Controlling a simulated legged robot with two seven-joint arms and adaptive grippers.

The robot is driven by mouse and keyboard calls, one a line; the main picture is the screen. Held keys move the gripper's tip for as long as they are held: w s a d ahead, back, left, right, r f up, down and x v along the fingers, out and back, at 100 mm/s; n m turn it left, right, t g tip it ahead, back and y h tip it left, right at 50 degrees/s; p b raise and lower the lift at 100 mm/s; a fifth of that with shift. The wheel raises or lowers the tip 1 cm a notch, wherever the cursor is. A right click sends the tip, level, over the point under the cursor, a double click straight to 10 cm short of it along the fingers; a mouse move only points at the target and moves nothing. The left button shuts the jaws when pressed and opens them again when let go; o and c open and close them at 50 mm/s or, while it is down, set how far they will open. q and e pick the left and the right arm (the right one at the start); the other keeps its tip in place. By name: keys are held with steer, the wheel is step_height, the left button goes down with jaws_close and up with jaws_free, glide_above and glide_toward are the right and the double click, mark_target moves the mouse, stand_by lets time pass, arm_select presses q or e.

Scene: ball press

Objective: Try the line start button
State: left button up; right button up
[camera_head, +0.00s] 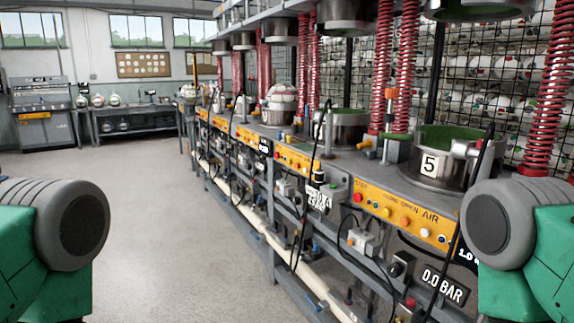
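No button readable as "line start" shows. The nearest orange panel (400,215) carries a red button (358,197) at its left and several small orange, white and red buttons or lamps to the right. Its lettering is partly readable, with "AIR" clear. A red button (410,302) sits on a small box low on the frame, near the bottom edge. A small grey box (363,241) hangs under the panel. Green and grey parts of my arms show at both sides. Neither gripper is in view, so their state is hidden.
A row of presses with red springs runs back along the right. The nearest metal mould (438,165) is marked 5, above a "0.0 BAR" display (444,285). Cables hang along the frame. Open grey floor (150,210) lies left; a cabinet (42,110) stands far left.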

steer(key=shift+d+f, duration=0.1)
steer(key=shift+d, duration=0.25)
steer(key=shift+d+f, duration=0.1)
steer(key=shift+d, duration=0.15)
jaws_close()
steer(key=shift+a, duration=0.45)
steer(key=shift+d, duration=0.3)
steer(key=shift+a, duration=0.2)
